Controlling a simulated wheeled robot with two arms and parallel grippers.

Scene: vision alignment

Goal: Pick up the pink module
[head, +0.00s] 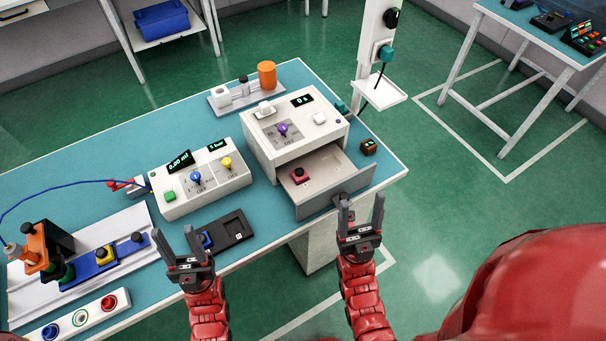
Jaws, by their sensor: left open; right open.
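My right gripper (361,203) is open and empty, just in front of and to the right of the drawer front, apart from the module. My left gripper (174,233) is open and empty, near the table's front edge, left of the black tray (229,232).
A white control unit (202,180) with blue and yellow knobs stands left of the drawer. A small dark block (368,146) lies right of it. Colored parts on rails (105,254) fill the left end of the teal table (120,163). A white post (373,50) stands behind.

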